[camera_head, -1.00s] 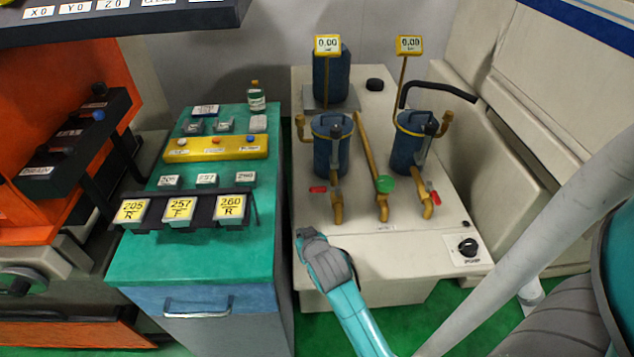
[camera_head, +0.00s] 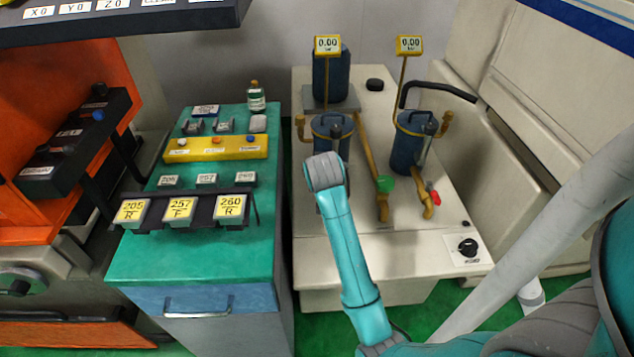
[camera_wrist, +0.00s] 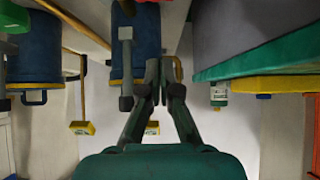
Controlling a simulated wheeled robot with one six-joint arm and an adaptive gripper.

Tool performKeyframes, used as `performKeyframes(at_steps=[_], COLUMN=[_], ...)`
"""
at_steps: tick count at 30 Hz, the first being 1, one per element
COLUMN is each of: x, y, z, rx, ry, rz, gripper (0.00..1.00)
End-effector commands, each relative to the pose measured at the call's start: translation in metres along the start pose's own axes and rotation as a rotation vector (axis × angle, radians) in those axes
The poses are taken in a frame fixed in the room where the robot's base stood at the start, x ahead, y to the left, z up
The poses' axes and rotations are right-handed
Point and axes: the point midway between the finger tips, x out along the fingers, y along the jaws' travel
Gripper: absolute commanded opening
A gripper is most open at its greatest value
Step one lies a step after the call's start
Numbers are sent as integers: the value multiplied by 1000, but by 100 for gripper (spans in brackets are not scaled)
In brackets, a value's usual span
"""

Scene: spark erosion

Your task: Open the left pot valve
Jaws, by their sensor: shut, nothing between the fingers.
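The left pot (camera_head: 330,126) is a blue cylinder with a yellow rim. My arm hides its lower part, its outlet pipe and its red valve handle in the head view. In the upside-down wrist view the left pot (camera_wrist: 145,32) is just behind my gripper (camera_wrist: 160,88), with a grey lid clamp (camera_wrist: 125,70) beside the fingers. A small bit of red shows at the top edge there; I cannot tell if it is the handle. My gripper is shut and empty, in front of the left pot. I cannot tell whether it touches anything.
The right pot (camera_head: 408,140) has a red valve handle (camera_head: 434,194). A green handwheel (camera_head: 384,184) sits on the brass pipe between the pots. A green-topped cabinet (camera_head: 190,255) with a bottle (camera_head: 256,97) stands left.

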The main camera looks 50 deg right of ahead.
Motion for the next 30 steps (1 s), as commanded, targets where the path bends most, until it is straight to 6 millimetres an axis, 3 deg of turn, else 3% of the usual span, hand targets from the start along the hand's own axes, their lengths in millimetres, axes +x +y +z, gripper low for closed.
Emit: performKeyframes(at_steps=[10, 27, 30], x=[9, 97, 98], y=[0, 0, 0], z=[1, 0, 9], rx=[-1, 0, -1], ry=[-1, -1, 0], rz=[0, 0, -1], gripper=[0, 0, 0])
